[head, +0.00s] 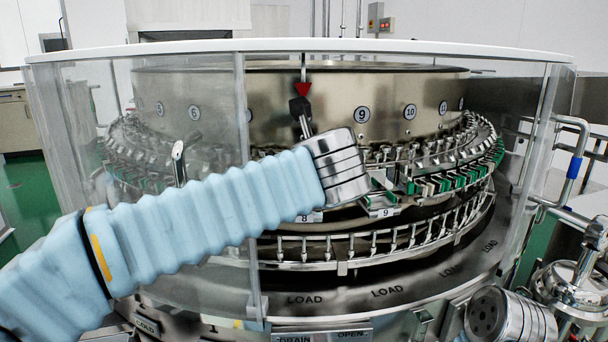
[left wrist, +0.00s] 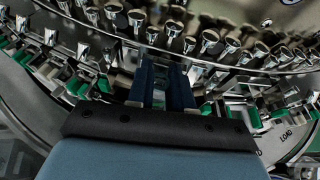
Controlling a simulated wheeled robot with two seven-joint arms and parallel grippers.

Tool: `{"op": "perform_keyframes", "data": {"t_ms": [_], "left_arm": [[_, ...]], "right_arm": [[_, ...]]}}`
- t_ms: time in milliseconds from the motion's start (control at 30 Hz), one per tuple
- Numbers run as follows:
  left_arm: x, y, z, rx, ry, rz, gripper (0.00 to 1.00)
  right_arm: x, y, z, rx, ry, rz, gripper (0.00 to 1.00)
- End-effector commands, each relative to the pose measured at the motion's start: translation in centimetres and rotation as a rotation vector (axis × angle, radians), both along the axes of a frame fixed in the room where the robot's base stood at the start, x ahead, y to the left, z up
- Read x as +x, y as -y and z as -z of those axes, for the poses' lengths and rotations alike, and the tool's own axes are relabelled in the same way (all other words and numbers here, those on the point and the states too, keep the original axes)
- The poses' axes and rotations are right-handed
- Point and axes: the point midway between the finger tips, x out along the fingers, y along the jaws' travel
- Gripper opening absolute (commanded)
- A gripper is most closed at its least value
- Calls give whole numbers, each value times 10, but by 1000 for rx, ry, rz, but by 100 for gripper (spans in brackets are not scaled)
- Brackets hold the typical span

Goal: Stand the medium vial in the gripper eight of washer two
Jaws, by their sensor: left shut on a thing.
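In the left wrist view my left gripper (left wrist: 161,85) has its two dark blue fingers close together on a small clear vial (left wrist: 158,99), which is only partly visible between them. The fingers reach to the washer's ring of metal nozzles and green-padded clamps. In the head view my left arm crosses the front of the washer, and its metal wrist hides the gripper, the vial and the clamps behind it. A small plate marked 8 (head: 305,218) shows just below the wrist. I cannot tell whether the vial touches a clamp.
The round washer has a clear guard with a white top rim (head: 420,47). A plate marked 9 (head: 385,212) and green-padded clamps (head: 440,184) lie right of my wrist. A red pointer (head: 303,89) hangs above it. A lower nozzle rail (head: 330,247) runs below.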

Motion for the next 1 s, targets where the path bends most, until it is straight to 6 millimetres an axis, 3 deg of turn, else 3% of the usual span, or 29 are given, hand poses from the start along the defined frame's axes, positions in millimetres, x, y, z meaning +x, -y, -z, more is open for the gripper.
{"op": "perform_keyframes", "data": {"t_ms": [233,267,433,767,1000], "left_arm": [[0,0,4,0,0,0,0],[0,0,4,0,0,0,22],[0,0,4,0,0,0,46],[0,0,-2,-1,1,0,46],[-41,7,-19,-2,3,3,46]], "right_arm": [[0,0,1,0,0,0,43],[0,0,1,0,0,0,43],[0,0,1,0,0,0,43],[0,0,-1,0,0,0,43],[0,0,-2,0,0,0,43]]}}
